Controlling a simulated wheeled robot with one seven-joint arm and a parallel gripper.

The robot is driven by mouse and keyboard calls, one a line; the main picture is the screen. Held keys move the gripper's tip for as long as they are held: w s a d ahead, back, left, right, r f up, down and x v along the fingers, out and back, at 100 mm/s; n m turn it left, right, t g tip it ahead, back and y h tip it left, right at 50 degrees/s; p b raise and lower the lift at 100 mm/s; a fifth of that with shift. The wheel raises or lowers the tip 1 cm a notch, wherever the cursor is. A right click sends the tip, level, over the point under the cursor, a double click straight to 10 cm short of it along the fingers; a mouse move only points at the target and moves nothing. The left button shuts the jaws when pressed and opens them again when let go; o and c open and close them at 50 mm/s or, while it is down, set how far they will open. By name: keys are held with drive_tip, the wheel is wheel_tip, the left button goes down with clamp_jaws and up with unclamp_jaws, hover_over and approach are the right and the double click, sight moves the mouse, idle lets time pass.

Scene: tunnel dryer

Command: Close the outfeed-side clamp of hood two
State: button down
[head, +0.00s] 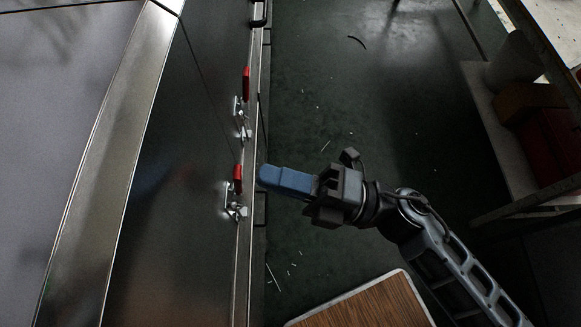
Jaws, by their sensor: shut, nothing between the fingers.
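Two toggle clamps with red handles sit on the metal hood's side panel (165,190) in the head view. The upper clamp (243,105) has its red handle pointing up in the picture. The lower clamp (235,195) has a shorter-looking red handle, also pointing up. I cannot tell which is the outfeed-side clamp, nor whether either is latched. My gripper (264,176) has blue fingers held together, with nothing between them. Its tips point left, just right of the lower clamp's red handle, with a small gap in the picture.
A dark handle (260,209) shows on the hood's edge below my fingertips. Dark green floor (330,90) with scattered slivers is open right of the hood. A shelf with boxes (535,110) stands at the right. A wooden-topped surface (365,305) is at the bottom.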

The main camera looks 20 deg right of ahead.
drive_tip(key=shift+w+a+r, duration=0.15)
drive_tip(key=shift+a+r, duration=0.1)
drive_tip(key=shift+a, duration=0.1)
drive_tip(key=shift+p, duration=0.3)
